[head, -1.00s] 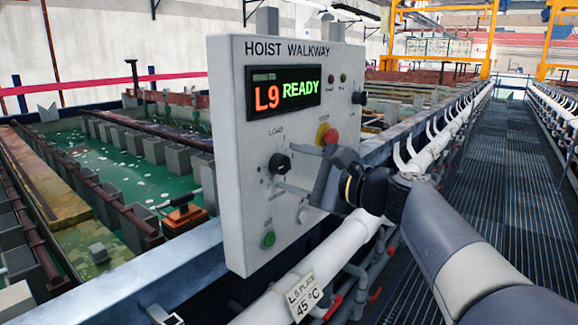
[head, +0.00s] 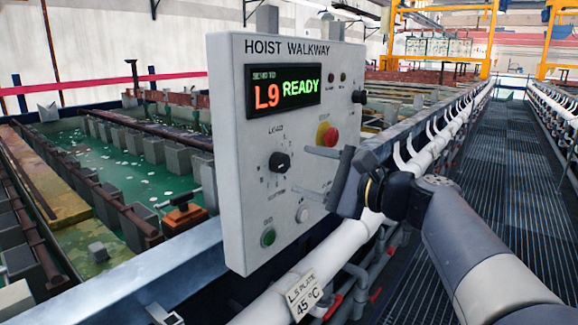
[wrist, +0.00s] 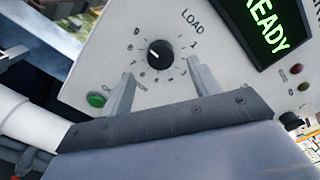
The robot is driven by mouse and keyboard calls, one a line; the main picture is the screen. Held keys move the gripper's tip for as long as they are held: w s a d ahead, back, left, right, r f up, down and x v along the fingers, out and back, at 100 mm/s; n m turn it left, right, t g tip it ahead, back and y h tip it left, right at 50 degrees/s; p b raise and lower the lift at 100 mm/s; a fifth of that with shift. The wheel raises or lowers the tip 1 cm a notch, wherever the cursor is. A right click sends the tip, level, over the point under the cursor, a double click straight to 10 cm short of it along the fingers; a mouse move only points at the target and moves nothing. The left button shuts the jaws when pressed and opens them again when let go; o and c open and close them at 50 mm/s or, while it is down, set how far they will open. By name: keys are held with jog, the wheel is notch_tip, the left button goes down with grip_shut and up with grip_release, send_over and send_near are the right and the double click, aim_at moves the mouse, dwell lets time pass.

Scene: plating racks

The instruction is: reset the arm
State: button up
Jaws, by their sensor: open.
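My gripper (head: 316,173) is open and empty in the head view, in front of the right half of the white control panel (head: 228,150). Its two fingers point toward the panel face, apart from the black load knob (head: 280,162). In the wrist view the two fingers (wrist: 160,93) stand apart, with the black knob (wrist: 159,54) beyond them inside a ring of numbers. The panel display (head: 284,92) reads L9 in red and READY in green.
A green button (head: 268,237) and a red button on a yellow base (head: 328,135) are on the panel. A white pipe (head: 270,307) runs below it. Green tanks (head: 130,165) lie to the left. The grated walkway (head: 500,170) on the right is clear.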

aim_at(284, 165)
jog(key=x, duration=0.5)
jog(key=shift+a, duration=0.1)
jog(key=shift+w+f+n+b, duration=0.1)
jog(key=shift+f+n+b, duration=0.2)
jog(key=shift+n, duration=0.2)
jog(key=n+b, duration=0.1)
jog(key=n, duration=0.2)
jog(key=shift+r+b, duration=0.1)
jog(key=shift+b, duration=0.3)
jog(key=n+b, duration=0.2)
jog(key=n, duration=0.4)
jog(key=shift+n, duration=0.3)
jog(key=n, duration=0.5)
jog(key=shift+r+n+b, duration=0.1)
jog(key=shift+n+b, duration=0.2)
jog(key=shift+b, duration=0.05)
jog(key=n+p, duration=0.1)
jog(key=n, duration=0.4)
jog(key=shift+p, duration=0.35)
jog(key=shift+n, duration=0.3)
